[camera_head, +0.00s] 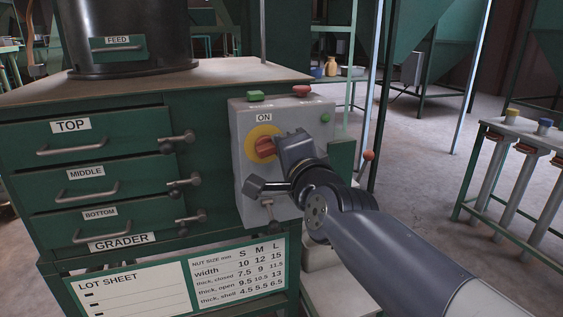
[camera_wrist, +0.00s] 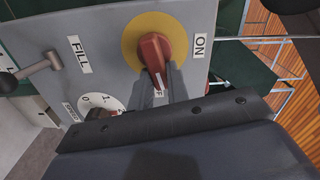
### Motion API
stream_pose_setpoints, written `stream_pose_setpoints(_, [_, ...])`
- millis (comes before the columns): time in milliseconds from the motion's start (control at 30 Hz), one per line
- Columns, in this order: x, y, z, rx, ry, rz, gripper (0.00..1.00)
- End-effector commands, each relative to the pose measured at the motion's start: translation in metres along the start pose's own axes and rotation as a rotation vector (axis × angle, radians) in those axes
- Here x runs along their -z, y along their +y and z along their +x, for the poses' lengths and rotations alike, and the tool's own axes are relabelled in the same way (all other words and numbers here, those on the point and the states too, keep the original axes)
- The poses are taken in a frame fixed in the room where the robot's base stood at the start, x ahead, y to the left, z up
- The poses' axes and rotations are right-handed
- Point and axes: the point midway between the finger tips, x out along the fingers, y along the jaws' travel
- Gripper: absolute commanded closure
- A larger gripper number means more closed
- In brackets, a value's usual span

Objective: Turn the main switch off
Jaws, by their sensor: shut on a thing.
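The main switch is a red rotary handle (camera_head: 265,147) on a round yellow plate (camera_head: 254,134), on the front of a grey control box (camera_head: 284,109). An ON label (camera_head: 264,118) sits above it. My gripper (camera_head: 277,149) reaches in from the right and is shut on the handle. In the wrist view the red handle (camera_wrist: 153,49) points down between my fingers (camera_wrist: 161,82), away from the ON label (camera_wrist: 200,46) and toward a label mostly hidden by the fingers, of which a letter F shows.
The box has a green button (camera_head: 255,96) and a red button (camera_head: 301,91) on top. Grader drawers (camera_head: 95,135) with protruding latches stand left.

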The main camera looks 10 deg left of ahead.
Motion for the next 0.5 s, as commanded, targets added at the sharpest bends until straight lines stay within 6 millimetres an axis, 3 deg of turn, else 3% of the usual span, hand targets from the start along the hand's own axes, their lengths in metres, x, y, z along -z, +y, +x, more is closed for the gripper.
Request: stream_pose_setpoints(500, [-0.0005,0.0049,0.0001,0.000,0.000,0.223,1.00])
